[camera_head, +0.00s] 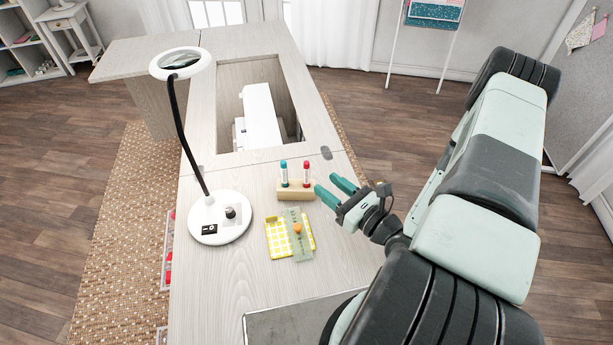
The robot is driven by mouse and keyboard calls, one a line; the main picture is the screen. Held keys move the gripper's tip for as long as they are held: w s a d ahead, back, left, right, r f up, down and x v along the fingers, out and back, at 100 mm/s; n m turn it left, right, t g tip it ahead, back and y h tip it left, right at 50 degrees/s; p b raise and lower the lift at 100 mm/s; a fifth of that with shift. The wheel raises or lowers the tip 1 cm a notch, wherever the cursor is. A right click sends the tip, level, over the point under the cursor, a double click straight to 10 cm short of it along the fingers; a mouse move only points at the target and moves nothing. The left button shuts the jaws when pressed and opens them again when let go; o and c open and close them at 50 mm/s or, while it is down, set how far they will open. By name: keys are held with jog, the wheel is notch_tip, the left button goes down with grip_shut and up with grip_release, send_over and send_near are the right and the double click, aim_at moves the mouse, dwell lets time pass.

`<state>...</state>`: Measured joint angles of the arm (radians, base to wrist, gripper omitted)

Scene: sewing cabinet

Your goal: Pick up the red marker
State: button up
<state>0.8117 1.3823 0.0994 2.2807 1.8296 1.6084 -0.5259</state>
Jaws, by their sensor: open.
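The red marker (306,174) stands upright in a small wooden block holder (297,194) on the cabinet top. A teal marker (284,174) stands upright in the same holder, to its left. My gripper (329,191) has two green fingers with a gap between them; it is open and empty. It is just right of the holder and the red marker, with its fingertips pointing left. I cannot tell whether a fingertip touches the holder.
A magnifier lamp (217,217) stands at left on the sewing cabinet top (205,285). A yellow patterned sheet (275,238) and a translucent green ruler (299,245) with an orange knob lie in front of the holder. Behind, a white sewing machine (262,118) sits in an opening.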

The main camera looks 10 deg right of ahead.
aim_at(307, 166)
jog(key=x, duration=0.9)
jog(key=shift+w+d, duration=0.15)
jog(key=shift+d, duration=0.05)
jog(key=shift+c, duration=0.3)
grip_shut()
